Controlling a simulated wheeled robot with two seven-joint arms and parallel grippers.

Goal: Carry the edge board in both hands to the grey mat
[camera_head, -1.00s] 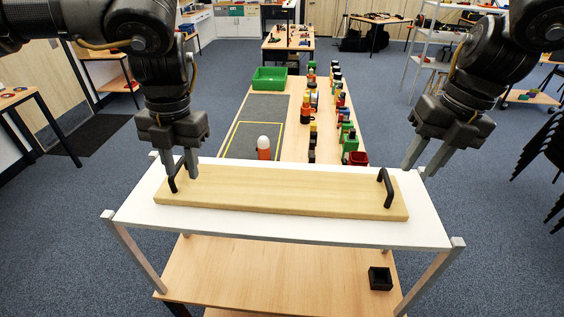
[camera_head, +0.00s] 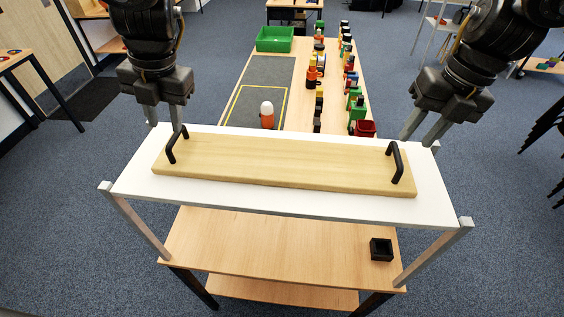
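The edge board (camera_head: 285,167) is a long pale wooden plank lying flat on a white-topped stand. It has a black handle at each end, the left handle (camera_head: 172,150) and the right handle (camera_head: 399,160). My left gripper (camera_head: 165,127) is open and empty, its fingertips at the far side of the left handle in the picture. My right gripper (camera_head: 416,140) is open and empty, just beyond and right of the right handle. Whether either touches a handle I cannot tell. The grey mat (camera_head: 266,77) lies on the long table behind, with a yellow outline on it.
An orange, white-topped object (camera_head: 267,115) stands on the mat's near part. A green bin (camera_head: 274,39) is at its far end. Several coloured items and a red bin (camera_head: 365,128) line the table's right side. A black box (camera_head: 381,249) sits on the lower shelf.

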